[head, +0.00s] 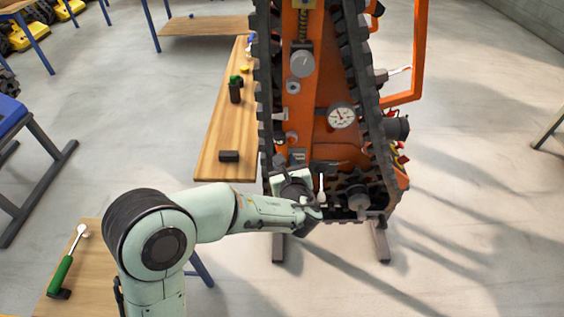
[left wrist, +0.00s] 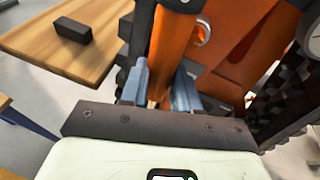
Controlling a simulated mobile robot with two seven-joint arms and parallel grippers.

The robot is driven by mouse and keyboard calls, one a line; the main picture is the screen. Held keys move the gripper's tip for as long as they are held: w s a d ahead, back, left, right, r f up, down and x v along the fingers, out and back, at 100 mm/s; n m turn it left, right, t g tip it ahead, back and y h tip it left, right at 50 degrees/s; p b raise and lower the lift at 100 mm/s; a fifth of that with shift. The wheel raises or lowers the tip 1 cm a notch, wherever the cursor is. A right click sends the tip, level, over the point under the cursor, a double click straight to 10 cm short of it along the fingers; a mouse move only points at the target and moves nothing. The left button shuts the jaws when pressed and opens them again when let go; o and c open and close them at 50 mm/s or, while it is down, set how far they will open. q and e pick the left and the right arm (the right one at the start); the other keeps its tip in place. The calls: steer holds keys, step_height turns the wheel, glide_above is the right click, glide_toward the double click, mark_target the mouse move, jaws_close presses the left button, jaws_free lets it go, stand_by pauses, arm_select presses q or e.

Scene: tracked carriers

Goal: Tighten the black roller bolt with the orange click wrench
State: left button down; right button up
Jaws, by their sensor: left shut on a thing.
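My left gripper (left wrist: 162,82) is shut on an orange, handle-like shaft (left wrist: 171,48) that stands between its two blue-grey fingers. This looks like the orange click wrench. Its dark upper end runs out of the left wrist view, so its head is hidden there. In the head view the left gripper (head: 296,172) is at the lower left of the orange tracked carrier (head: 311,118), close to the track. Dark rollers (head: 346,190) show just right of it, low on the carrier. I cannot tell which bolt there is the black roller bolt. My right gripper is not in view.
A wooden bench (head: 222,125) left of the carrier holds a black block (head: 229,156) and a green-topped black tool (head: 235,90). A green-handled wrench (head: 62,270) lies on a table at lower left. A dial gauge (head: 341,116) is on the carrier.

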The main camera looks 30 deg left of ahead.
arm_select(q)
steer(key=shift+w+d+r, duration=0.1)
steer(key=shift+w+d, duration=0.1)
steer(key=shift+d, duration=0.1)
steer(key=shift+w+d+m+y+p, duration=0.4)
steer(key=shift+d+m+p, duration=0.2)
steer(key=shift+p, duration=0.2)
steer(key=shift+w+d+m+p, duration=0.35)
steer(key=shift+d+m+p, duration=0.05)
steer(key=shift+d+p, duration=0.15)
steer(key=shift+w+d+m+y+p, duration=0.4)
steer(key=shift+d+m+p, duration=0.1)
steer(key=shift+d+p, duration=0.15)
steer(key=shift+d, duration=0.1)
